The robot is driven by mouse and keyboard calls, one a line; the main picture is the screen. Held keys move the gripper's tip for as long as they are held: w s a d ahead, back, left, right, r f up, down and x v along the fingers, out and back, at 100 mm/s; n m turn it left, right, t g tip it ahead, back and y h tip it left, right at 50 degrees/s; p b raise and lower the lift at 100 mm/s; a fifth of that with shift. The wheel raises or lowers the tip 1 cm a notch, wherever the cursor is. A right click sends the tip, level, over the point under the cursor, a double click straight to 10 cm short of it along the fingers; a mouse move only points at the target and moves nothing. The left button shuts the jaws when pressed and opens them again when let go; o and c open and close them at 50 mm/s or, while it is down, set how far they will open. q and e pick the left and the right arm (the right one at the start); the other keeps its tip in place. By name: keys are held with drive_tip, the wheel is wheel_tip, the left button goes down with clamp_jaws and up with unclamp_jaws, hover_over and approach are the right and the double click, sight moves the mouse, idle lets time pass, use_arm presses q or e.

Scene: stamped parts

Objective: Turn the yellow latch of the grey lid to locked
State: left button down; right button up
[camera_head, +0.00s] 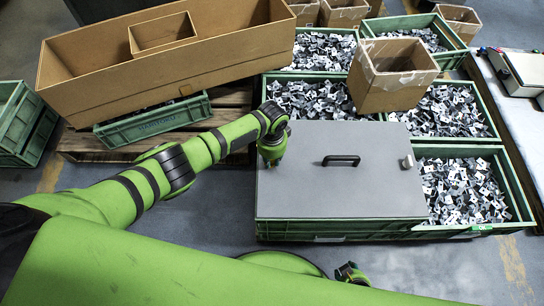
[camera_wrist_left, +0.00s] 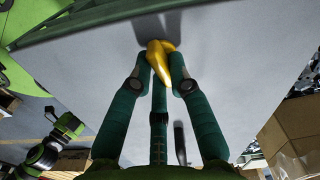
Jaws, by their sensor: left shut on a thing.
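The grey lid (camera_head: 330,190) lies flat on a green crate. It has a dark bar handle (camera_head: 341,160) in its middle. In the head view my left gripper (camera_head: 272,158) is over the lid's left part and hides the yellow latch. In the left wrist view the yellow latch (camera_wrist_left: 158,54) stands on the grey lid (camera_wrist_left: 230,60) near its edge. There the fingertips of my left gripper (camera_wrist_left: 163,82) are closed on the latch, one on each side.
Several green crates of stamped parts (camera_head: 465,190) stand behind and right of the lid. An open cardboard box (camera_head: 390,75) stands on them. A long cardboard box (camera_head: 220,60) is at the back left. A small light knob (camera_head: 407,161) is on the lid's right side.

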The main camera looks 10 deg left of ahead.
use_arm(q)
drive_tip(key=shift+m, duration=0.8)
use_arm(e)
drive_tip(key=shift+s, duration=0.5)
use_arm(q)
drive_tip(key=c, duration=1.1)
unclamp_jaws()
drive_tip(key=shift+c, duration=0.2)
drive_tip(key=shift+r, duration=0.1)
use_arm(e)
drive_tip(key=shift+w+a, duration=0.1)
drive_tip(key=shift+a, duration=0.1)
use_arm(q)
wheel_tip(320, 180, up, 12)
use_arm(e)
drive_tip(key=shift+d, duration=0.2)
